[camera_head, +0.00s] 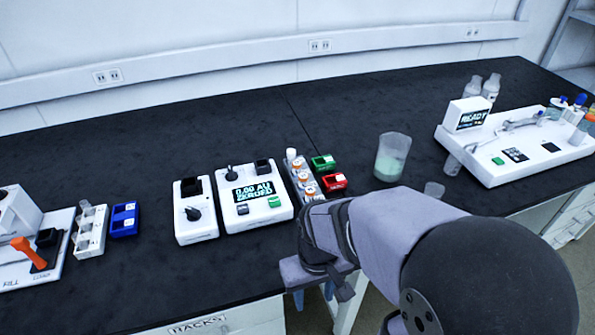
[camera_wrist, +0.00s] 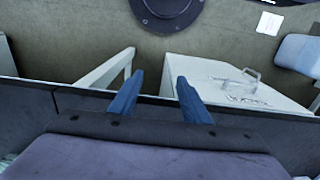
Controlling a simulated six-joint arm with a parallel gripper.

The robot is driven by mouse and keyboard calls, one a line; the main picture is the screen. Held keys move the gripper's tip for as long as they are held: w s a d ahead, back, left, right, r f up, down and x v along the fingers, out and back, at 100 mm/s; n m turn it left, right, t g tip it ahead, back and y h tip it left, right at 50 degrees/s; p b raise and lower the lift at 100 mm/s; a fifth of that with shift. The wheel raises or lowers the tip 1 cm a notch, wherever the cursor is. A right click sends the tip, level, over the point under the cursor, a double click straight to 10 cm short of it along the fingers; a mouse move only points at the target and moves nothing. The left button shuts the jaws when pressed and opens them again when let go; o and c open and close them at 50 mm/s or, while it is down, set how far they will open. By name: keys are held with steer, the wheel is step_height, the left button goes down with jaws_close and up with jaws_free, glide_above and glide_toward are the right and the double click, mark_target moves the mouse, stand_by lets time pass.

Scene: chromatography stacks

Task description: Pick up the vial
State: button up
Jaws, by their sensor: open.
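Several small vials with white tops and orange marks (camera_head: 304,181) stand in a narrow rack at the middle of the bench, partly hidden by my arm. A pale rack (camera_head: 90,232) at the left also seems to hold a small white vial (camera_head: 86,208). I cannot tell which vial the task means. My gripper (camera_head: 328,291) hangs at the bench's front edge, below and right of the middle rack. In the wrist view its two blue fingers (camera_wrist: 158,92) are apart with nothing between them. No vial shows in that view.
A white instrument with a display (camera_head: 257,196) stands left of the middle rack. Green (camera_head: 323,162) and red (camera_head: 334,182) trays sit to its right, then a beaker (camera_head: 392,158). A blue tray (camera_head: 124,219) is at left. The back of the bench is clear.

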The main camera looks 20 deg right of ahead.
step_height(320, 180, up, 10)
steer(key=m+t+p, duration=0.2)
steer(key=t+p, duration=0.2)
steer(key=p, duration=0.8)
glide_above(297, 163)
steer(key=s, duration=0.2)
steer(key=shift+h, duration=0.3)
steer(key=shift+p+x, duration=1.1)
steer(key=shift+x, duration=2.25)
steer(key=shift+a, duration=0.15)
jaws_close()
